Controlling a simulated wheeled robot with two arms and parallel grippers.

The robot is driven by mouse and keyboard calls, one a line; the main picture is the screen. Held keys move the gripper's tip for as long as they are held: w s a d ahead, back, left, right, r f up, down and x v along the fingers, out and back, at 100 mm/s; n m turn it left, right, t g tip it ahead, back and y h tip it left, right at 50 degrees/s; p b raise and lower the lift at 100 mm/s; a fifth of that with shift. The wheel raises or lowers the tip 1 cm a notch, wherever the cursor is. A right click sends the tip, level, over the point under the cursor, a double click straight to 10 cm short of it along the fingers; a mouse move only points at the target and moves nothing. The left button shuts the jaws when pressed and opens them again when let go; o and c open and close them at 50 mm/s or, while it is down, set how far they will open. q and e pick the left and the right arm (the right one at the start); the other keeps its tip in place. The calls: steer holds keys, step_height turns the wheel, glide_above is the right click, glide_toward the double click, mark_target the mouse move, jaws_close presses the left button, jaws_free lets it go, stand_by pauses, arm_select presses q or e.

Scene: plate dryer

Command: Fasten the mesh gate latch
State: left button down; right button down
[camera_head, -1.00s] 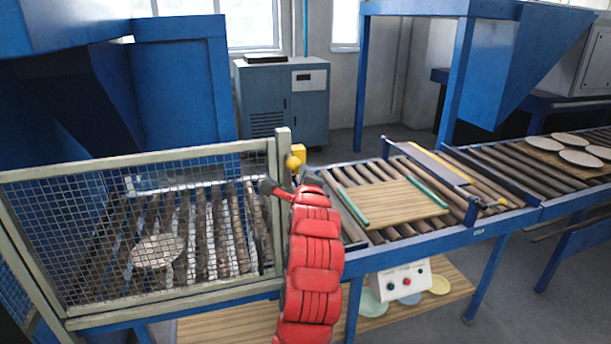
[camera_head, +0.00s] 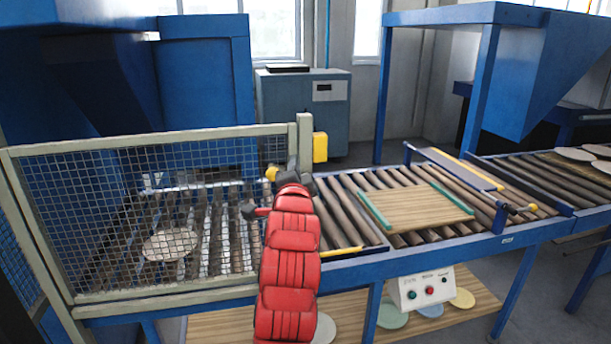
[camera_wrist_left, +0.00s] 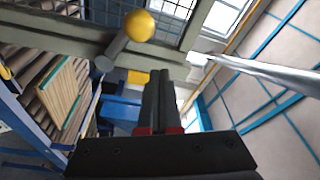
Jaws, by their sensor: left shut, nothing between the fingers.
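The mesh gate (camera_head: 150,143) has a pale frame and stands closed-looking across the left end of the roller table. The latch's yellow ball knob (camera_head: 271,173) is left of the gate's right post (camera_head: 304,150). In the left wrist view the yellow knob (camera_wrist_left: 139,26) sits on a grey rod, beyond and left of the fingertips. My left gripper (camera_head: 293,166), on the red arm, is close to the right of the knob. Its dark fingers (camera_wrist_left: 160,75) are shut and empty; contact with the latch cannot be told. My right gripper is out of view.
A yellow box (camera_head: 320,147) is beside the post. A wooden board (camera_head: 420,206) lies on the rollers to the right. A round plate (camera_head: 170,244) lies behind the mesh. A white control box (camera_head: 423,291) is below the table.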

arm_select(q)
steer(key=s+a+f+n+t+y+b, duration=0.1)
steer(key=a+f+n+b, duration=0.3)
steer(key=n+b, duration=0.5)
steer(key=shift+s+f+n+y+b, duration=0.15)
steer(key=shift+f+n+y+b, duration=0.25)
steer(key=shift+f+y+b, duration=0.65)
steer(key=shift+a+f+h, duration=0.1)
steer(key=shift+f+h, duration=0.15)
steer(key=shift+f, duration=0.05)
steer(key=shift+r+p, duration=0.15)
steer(key=shift+p, duration=0.2)
